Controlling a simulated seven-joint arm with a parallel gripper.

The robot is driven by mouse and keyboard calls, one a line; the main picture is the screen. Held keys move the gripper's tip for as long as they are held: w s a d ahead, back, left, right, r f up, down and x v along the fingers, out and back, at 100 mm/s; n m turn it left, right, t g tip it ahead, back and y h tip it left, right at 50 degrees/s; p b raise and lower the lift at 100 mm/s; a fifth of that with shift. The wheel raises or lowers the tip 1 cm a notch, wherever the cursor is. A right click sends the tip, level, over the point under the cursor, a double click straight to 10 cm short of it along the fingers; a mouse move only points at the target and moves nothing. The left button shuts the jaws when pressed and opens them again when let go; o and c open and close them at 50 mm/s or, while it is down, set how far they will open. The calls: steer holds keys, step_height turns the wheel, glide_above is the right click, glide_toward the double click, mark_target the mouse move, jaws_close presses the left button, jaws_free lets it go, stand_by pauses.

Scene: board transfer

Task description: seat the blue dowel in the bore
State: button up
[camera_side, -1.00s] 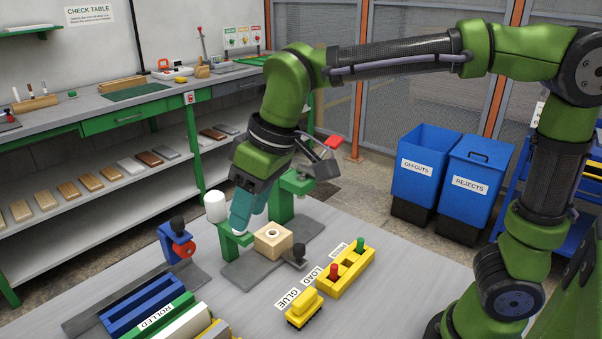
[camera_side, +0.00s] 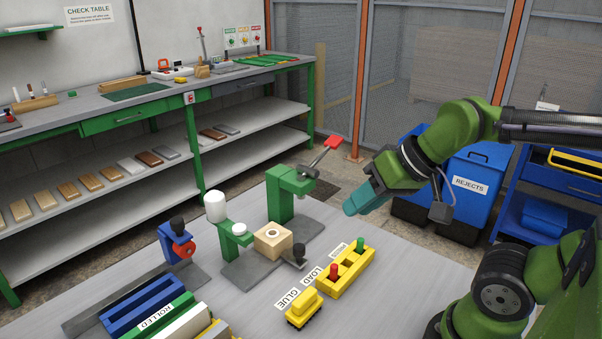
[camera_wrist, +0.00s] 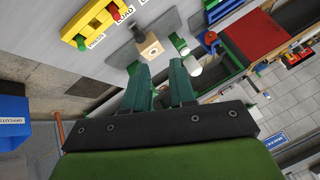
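A light wooden block (camera_side: 273,241) sits on a grey plate, with a pale ring around a round opening in its top. It also shows in the wrist view (camera_wrist: 150,46), with a dark spot on its face. I cannot make out a blue dowel in either view, nor whether anything is inside the opening. My gripper (camera_side: 352,207) is raised to the right of the block, well apart from it. In the wrist view its teal fingers (camera_wrist: 159,66) stand apart with nothing visible between them.
A green press (camera_side: 281,203) with a red-tipped lever stands behind the block. A white bottle (camera_side: 215,207) and green stand are left of it. A yellow holder (camera_side: 345,281) with red and green pegs is in front right. Blue bins (camera_side: 468,185) stand beyond my gripper.

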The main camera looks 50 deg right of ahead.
steer(key=w+a+f+n+g, duration=0.2)
steer(key=w+a+f+n, duration=0.15)
steer(key=a, duration=0.95)
steer(key=w+a+f+n+g+h, duration=0.15)
steer(key=a+n, duration=0.25)
steer(key=a, duration=0.9)
steer(key=w+a+f+n+g, duration=0.3)
steer(key=a, duration=1)
steer(key=shift+t, duration=0.25)
steer(key=f, duration=0.7)
steer(key=w+f, duration=0.1)
steer(key=f, duration=0.2)
steer(key=shift+a+f, duration=0.3)
steer(key=shift+f, duration=0.1)
steer(key=shift+a+f, duration=0.15)
steer(key=shift+f, duration=2.5)
jaws_close()
